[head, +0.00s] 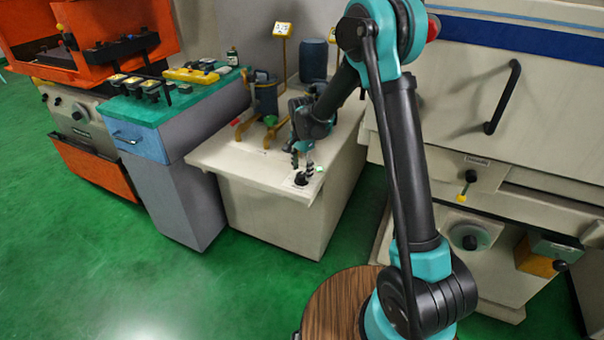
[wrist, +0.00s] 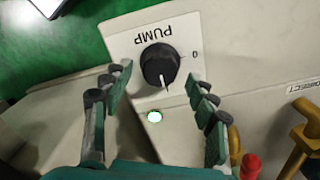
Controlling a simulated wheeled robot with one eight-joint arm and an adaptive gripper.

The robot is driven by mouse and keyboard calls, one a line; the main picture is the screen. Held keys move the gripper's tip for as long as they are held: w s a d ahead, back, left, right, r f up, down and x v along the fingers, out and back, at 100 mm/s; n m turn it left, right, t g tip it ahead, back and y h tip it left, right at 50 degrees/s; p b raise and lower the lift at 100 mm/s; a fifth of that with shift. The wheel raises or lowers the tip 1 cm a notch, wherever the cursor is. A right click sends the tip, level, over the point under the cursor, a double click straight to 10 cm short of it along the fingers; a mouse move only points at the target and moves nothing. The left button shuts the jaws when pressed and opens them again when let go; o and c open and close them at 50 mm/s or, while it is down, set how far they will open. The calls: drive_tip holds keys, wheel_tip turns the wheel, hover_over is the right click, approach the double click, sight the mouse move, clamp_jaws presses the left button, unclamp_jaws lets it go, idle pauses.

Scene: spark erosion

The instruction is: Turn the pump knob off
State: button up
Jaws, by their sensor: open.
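The black pump knob (wrist: 160,65) sits on a white plate marked PUMP (wrist: 183,33) in the wrist view. Its white pointer line is directed toward the bottom of that picture, away from the "0" mark at the right. A green lamp (wrist: 155,117) beside it is lit. My gripper (wrist: 163,88) is open, with one finger on each side of the knob and a gap to each. In the head view my gripper (head: 303,158) is above the knob (head: 301,179) at the front corner of the pale cabinet (head: 235,171). I cannot tell its exact height above the knob.
Brown-yellow pipe handles (head: 268,131) and a dark cylinder (head: 264,95) stand behind the knob on the cabinet. A large machine (head: 490,120) is at the right. Green floor in front is clear.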

drive_tip(key=shift+f, duration=0.9)
drive_tip(key=c, duration=1.2)
